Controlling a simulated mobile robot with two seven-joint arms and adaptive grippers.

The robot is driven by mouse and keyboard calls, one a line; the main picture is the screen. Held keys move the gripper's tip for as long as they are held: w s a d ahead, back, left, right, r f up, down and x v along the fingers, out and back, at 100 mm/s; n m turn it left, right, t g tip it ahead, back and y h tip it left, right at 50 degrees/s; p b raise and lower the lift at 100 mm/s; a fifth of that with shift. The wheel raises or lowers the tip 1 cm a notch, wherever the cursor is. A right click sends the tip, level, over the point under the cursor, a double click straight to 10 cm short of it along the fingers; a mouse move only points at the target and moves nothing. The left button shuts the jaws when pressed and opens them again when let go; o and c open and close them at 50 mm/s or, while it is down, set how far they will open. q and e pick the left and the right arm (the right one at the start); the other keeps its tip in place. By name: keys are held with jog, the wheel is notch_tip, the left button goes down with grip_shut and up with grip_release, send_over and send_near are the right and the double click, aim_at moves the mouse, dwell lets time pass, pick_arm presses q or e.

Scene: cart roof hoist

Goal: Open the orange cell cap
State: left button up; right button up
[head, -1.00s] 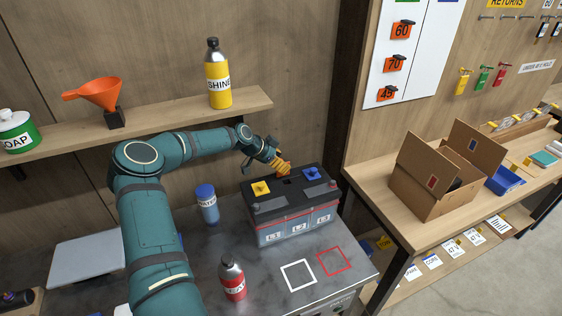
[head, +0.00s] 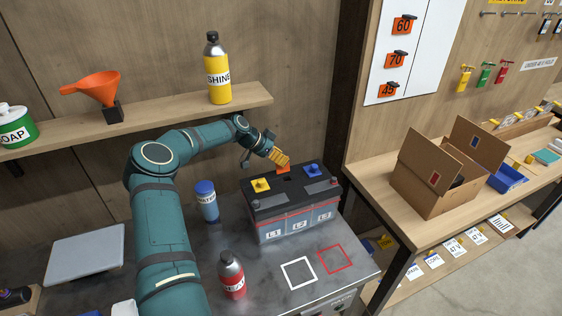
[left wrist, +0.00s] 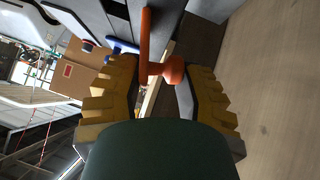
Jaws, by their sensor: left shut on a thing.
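The orange cell cap (head: 284,169) stands tilted up at the back of the battery (head: 286,224), behind a dark square opening between the yellow and blue caps. I cannot tell whether its back edge still touches the battery. My left gripper (head: 281,159) reaches from the left and is shut on the cap's knob. In the left wrist view, my left gripper (left wrist: 165,75) has the orange cap's knob between its yellow fingers, with the cap's plate (left wrist: 145,40) seen edge-on. My right gripper is not in view.
The yellow cap (head: 261,185) and blue cap (head: 312,170) lie flat on the battery. A blue-capped bottle (head: 207,203) and a red bottle (head: 232,279) stand left of it. A shelf (head: 185,119) runs behind my arm. The cart top is clear around the outlined squares.

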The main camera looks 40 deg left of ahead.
pick_arm(q)
jog(key=shift+w+a+f+n+h+b, duration=0.1)
jog(key=shift+a+f+n+h+b, duration=0.1)
jog(key=shift+f+n+h+b, duration=0.25)
jog(key=shift+r, duration=0.15)
jog(key=o, duration=1)
jog(key=shift+o, duration=0.2)
jog(key=shift+r+m+p, duration=0.15)
jog(key=shift+m+p, duration=0.1)
jog(key=shift+p, duration=0.05)
